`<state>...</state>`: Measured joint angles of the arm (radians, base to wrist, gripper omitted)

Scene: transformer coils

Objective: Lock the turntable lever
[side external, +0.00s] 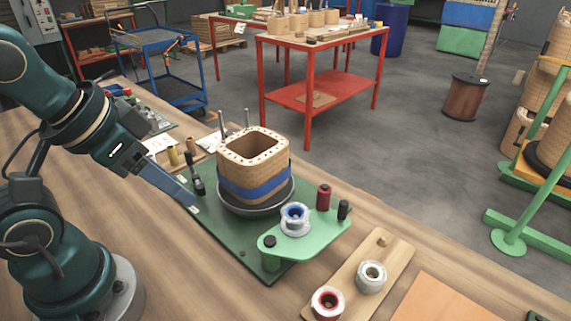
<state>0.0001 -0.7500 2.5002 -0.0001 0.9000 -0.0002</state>
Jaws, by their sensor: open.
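A square coil (253,150) of tan wrap with a blue band sits on a dark round turntable (256,207) on a green base plate (212,228). A small black upright handle (197,184), which looks like the turntable lever, stands at the left of the turntable. My gripper (191,202) reaches in from the left, with its blue-grey fingers angled down just left of the handle and low over the plate. It is open, and nothing shows between its fingers. I cannot tell whether a finger touches the handle, or whether the lever is locked.
A light green bracket (320,236) at the front right carries a blue-and-white spool (295,218), a dark red spool (323,197) and black knobs. A wooden board (345,290) holds two more spools.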

